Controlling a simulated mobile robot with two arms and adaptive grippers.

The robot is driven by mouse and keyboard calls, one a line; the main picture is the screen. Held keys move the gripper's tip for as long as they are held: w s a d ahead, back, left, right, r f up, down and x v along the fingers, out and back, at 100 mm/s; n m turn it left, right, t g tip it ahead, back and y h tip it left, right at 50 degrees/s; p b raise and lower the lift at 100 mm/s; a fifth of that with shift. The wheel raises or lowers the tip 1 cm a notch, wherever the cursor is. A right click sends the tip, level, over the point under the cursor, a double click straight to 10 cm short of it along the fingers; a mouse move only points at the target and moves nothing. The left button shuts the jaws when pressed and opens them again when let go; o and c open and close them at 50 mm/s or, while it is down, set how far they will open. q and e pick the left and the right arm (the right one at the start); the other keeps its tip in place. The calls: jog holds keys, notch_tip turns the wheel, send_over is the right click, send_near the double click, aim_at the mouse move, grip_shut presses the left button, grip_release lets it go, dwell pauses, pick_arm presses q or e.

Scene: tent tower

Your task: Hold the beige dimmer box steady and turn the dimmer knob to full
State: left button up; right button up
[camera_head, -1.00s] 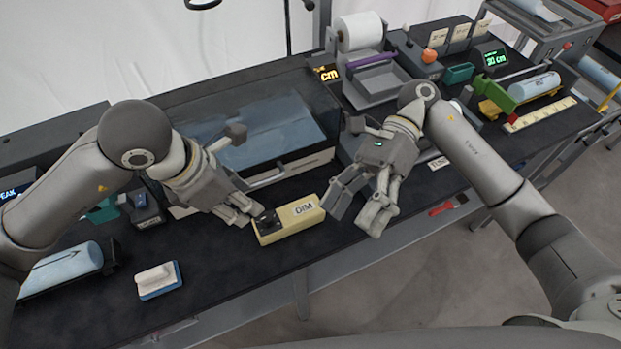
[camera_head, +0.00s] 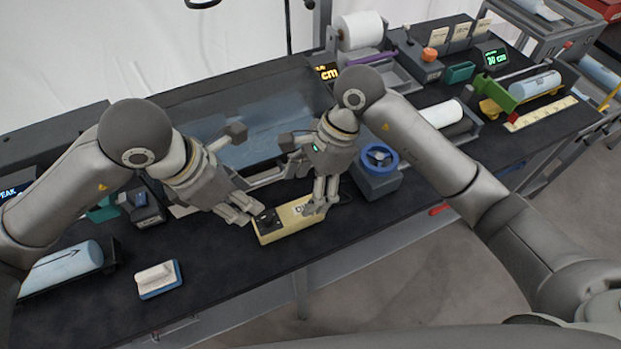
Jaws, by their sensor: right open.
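The beige dimmer box (camera_head: 288,231) lies on the dark bench top near its front edge. Its black dimmer knob (camera_head: 267,218) is on the left end of the box. My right gripper (camera_head: 318,209) is open, with its fingers at the right end of the box, covering most of the DIM label. I cannot tell whether they touch the box. My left gripper (camera_head: 246,212) is just left of the knob, fingers pointing toward it. Its fingers overlap in view, so its opening is unclear.
A grey unit with a blue ring wheel (camera_head: 379,157) stands right of my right gripper. A blue and white block (camera_head: 158,279) lies front left, near a light blue roll (camera_head: 66,267). A glass-topped case (camera_head: 265,135) is behind the box. Bench between block and box is clear.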

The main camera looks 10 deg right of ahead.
aim_at(266, 216)
jog(key=x, duration=0.9)
jog(key=shift+c, duration=0.2)
pick_arm(q)
jog(key=shift+o, duration=0.3)
pick_arm(e)
jog(key=c, duration=1.1)
pick_arm(q)
jog(key=shift+o, duration=0.6)
jog(key=shift+a, duration=0.1)
pick_arm(e)
jog(key=shift+c, duration=0.2)
pick_arm(q)
jog(key=d+f, duration=0.1)
jog(key=f, duration=0.2)
jog(key=w+d+f+m, duration=0.1)
jog(key=f, duration=0.2)
jog(key=d+f+m, duration=0.1)
jog(key=f, duration=0.2)
jog(key=shift+w+d+f+g+h, duration=0.1)
jog(key=shift+w+d+g+h, duration=0.1)
jog(key=shift+w+g+h, duration=0.15)
